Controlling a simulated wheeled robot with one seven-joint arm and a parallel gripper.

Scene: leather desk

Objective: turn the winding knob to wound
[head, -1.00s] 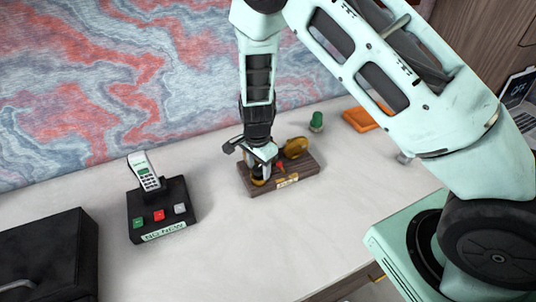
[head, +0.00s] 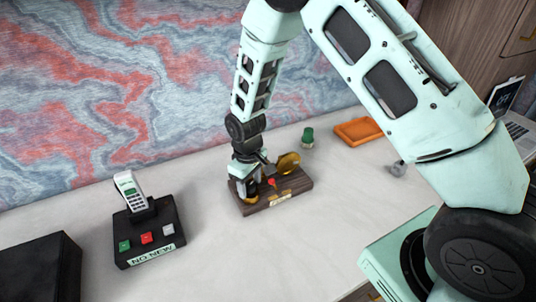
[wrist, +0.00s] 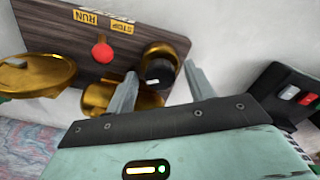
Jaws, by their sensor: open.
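A dark wooden base (head: 301,184) stands on the pale desk and carries brass parts and a red knob (head: 272,181). In the wrist view the base (wrist: 165,40) has yellow RUN and STOP labels beside the red knob (wrist: 102,53). A brass knob with a black face and a small white mark (wrist: 159,69) sits at the base's edge; whether it is the winding knob I cannot tell. My gripper (wrist: 160,84) is open, its fingers to either side of this knob, contact unclear. In the head view my gripper (head: 249,190) hides the base's left end.
A brass disc (head: 289,161) rises from the base, also large at left in the wrist view (wrist: 35,74). A black phone stand (head: 150,232) with coloured buttons and a dark box (head: 38,270) are left. A green knob (head: 308,137) and orange tray (head: 358,131) lie behind.

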